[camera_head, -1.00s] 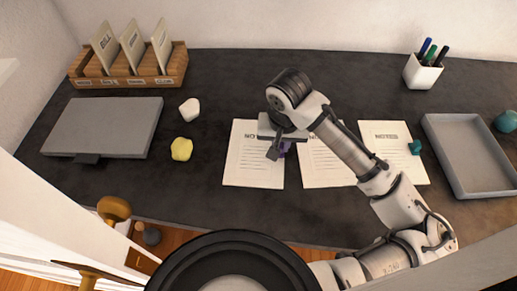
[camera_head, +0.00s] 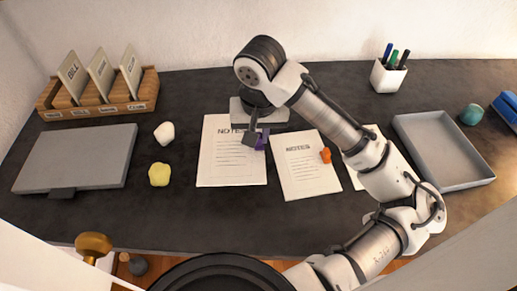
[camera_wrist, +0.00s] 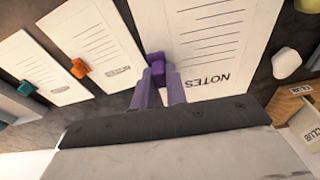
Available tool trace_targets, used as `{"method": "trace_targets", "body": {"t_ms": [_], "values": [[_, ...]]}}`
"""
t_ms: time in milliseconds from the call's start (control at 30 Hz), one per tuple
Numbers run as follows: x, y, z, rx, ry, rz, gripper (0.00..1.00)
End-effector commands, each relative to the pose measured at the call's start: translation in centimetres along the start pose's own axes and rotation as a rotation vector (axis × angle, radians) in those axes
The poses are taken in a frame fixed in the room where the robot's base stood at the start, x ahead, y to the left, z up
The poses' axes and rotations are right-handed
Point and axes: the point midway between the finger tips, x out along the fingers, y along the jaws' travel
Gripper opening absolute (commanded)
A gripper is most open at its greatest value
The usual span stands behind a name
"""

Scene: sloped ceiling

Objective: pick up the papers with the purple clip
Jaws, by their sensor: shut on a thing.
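The papers with the purple clip (camera_head: 232,165) are white sheets headed NOTES, left of the other two sets in the head view. In the wrist view these papers (camera_wrist: 200,40) reach from the fingertips to the top edge. The purple clip (camera_head: 264,139) is at their upper right edge, partly hidden by my gripper (camera_head: 256,139). In the wrist view my gripper (camera_wrist: 159,82) is shut on the purple clip (camera_wrist: 156,64), with a finger on each side. I cannot tell for sure whether the papers are clear of the desk.
Papers with an orange clip (camera_head: 305,170) lie close on the right. Papers with a teal clip (camera_wrist: 42,70) lie beyond, mostly behind my arm in the head view. A grey tray (camera_head: 398,125), pen cup (camera_head: 388,78), grey laptop-like slab (camera_head: 78,158) and wooden file rack (camera_head: 140,101) surround them.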

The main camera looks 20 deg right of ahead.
Motion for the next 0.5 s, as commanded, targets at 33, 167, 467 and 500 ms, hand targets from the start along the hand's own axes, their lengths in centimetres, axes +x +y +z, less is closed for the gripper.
{"method": "trace_targets", "body": {"t_ms": [33,167,467,500], "values": [[-1.5,0.1,-0.3,0.0,0.004,0.005,0.0],[-4.5,0.0,-0.8,0.0,0.003,0.004,0.0],[-9.1,0.0,-1.4,0.001,0.001,0.002,0.0],[-9.4,0.0,-1.5,0.001,0.001,0.001,0.0]]}}
